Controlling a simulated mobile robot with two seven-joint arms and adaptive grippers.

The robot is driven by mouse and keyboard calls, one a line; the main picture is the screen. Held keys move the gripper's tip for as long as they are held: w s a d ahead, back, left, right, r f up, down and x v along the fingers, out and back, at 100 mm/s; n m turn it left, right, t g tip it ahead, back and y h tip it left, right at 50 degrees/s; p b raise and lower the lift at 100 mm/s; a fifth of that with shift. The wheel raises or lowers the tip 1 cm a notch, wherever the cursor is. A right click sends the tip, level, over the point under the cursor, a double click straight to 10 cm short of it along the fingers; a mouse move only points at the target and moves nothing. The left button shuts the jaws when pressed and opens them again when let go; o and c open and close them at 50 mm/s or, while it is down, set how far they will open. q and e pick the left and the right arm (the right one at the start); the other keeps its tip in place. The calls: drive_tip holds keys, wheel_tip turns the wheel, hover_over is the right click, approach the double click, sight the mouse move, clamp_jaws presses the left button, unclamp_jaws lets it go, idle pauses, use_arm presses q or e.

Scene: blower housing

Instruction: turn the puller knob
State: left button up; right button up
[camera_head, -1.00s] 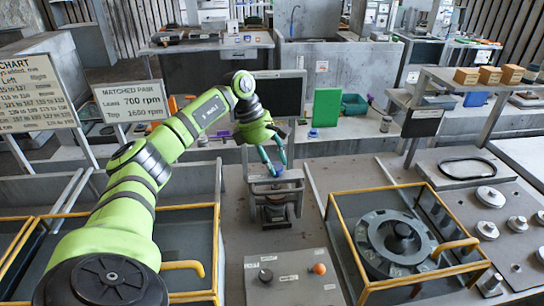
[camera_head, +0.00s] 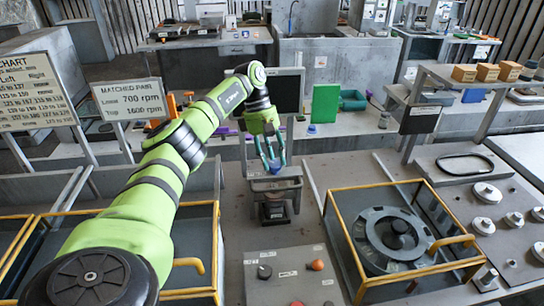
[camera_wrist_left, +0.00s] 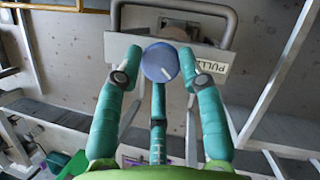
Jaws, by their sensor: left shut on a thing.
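My right gripper is not in view.
A yellow-railed box with a rotor (camera_head: 397,236) stands right of the puller. A control panel (camera_head: 290,258) with small knobs lies in front. A dark screen (camera_head: 284,90) and green board (camera_head: 325,104) stand behind. A "MATCHED PAIR" sign (camera_head: 130,98) is at left.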

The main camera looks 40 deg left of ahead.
use_arm(q)
drive_tip(key=shift+s+f, duration=0.1)
drive_tip(key=shift+f, duration=0.1)
drive_tip(key=o, duration=1.1)
drive_tip(key=shift+r, duration=0.1)
drive_tip(key=shift+v, duration=3.75)
drive_tip(key=shift+d, duration=0.1)
